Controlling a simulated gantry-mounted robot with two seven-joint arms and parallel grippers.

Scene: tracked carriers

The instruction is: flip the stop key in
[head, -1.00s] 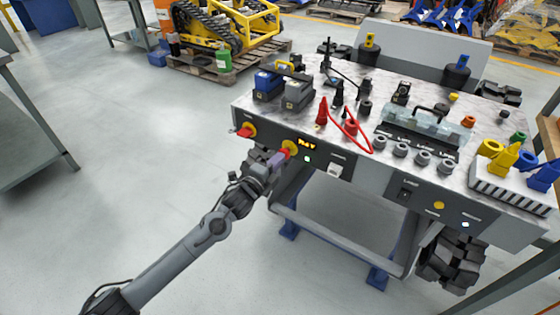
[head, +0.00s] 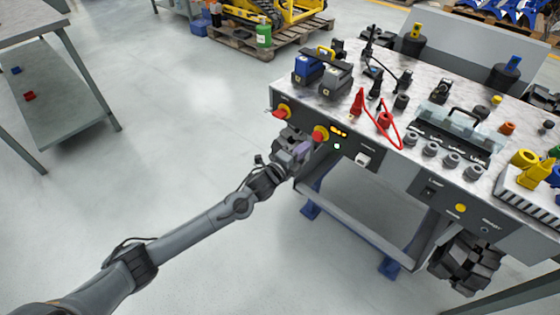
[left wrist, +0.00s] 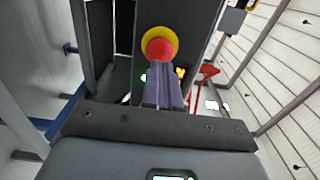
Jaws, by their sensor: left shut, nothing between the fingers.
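Two red keys on yellow rings sit on the front panel of the marble-topped bench. One red key (head: 279,113) is at the left corner; the other red key (head: 319,134) is to its right, beside a small orange display. The panel labels are too small to tell which is the stop key. My left gripper (head: 309,146) is at the right-hand key, its purple-grey fingers shut and empty. In the left wrist view the fingertips (left wrist: 167,72) lie just below the round red key (left wrist: 160,48); I cannot tell whether they touch it.
The bench top (head: 368,57) carries blue and grey battery blocks (head: 308,69), red clips with a red cable (head: 390,130), and a clear-covered box (head: 455,132). A white switch (head: 362,160) and a green lamp (head: 337,146) are on the panel.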

